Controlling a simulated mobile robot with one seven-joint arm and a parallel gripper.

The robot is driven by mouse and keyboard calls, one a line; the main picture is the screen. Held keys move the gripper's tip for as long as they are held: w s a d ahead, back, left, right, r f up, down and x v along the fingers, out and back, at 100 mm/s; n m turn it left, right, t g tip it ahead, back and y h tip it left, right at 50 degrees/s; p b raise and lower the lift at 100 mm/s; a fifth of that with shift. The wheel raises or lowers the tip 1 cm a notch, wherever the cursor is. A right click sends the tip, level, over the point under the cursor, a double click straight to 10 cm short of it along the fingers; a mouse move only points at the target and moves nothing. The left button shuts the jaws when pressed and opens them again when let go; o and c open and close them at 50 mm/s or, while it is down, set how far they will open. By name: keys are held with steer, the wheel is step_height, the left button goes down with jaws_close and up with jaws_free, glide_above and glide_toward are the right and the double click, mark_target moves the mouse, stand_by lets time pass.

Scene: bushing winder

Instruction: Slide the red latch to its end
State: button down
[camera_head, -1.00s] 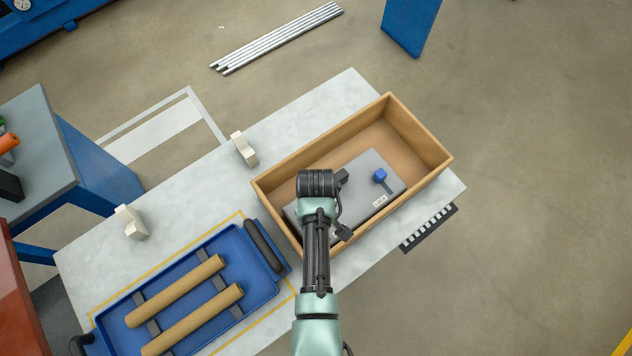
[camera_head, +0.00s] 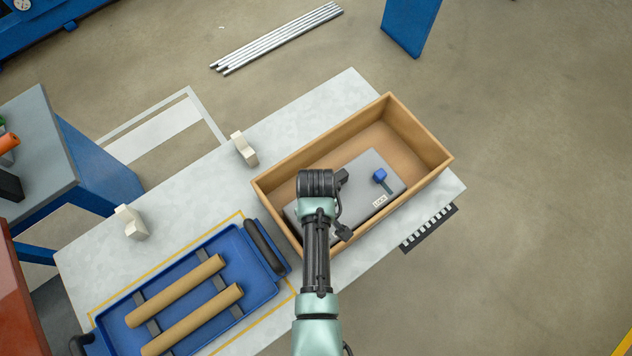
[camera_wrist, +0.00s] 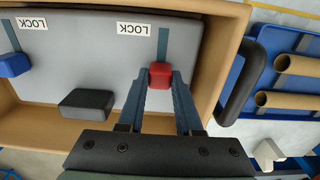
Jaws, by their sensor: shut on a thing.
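The red latch (camera_wrist: 160,75) sits on a grey panel (camera_wrist: 85,60) in the wrist view, at the near end of the visible part of a dark slot (camera_wrist: 163,45) with a LOCK label (camera_wrist: 135,28) beside it. My gripper (camera_wrist: 160,78) is shut on the red latch, one finger on each side. In the head view my arm hides the red latch and the fingers. The grey panel (camera_head: 372,165) lies inside an open wooden box (camera_head: 412,128).
A blue latch (camera_head: 379,175) on the same panel has its own slot and label; it also shows in the wrist view (camera_wrist: 14,64). A black block (camera_wrist: 86,103) stands on the panel. A blue tray (camera_head: 262,292) with two brown tubes (camera_head: 175,292) lies left of the box.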

stand_by(0.7)
steer(key=s+d+p, duration=0.2)
steer(key=s, duration=0.1)
steer(key=shift+r, duration=0.15)
steer(key=shift+s+d, duration=0.2)
steer(key=c, duration=0.6)
jaws_free()
steer(key=shift+w, duration=0.1)
steer(key=shift+o, duration=0.2)
step_height(320, 180, up, 13)
steer(key=shift+b, duration=0.4)
steer(key=shift+w, duration=0.1)
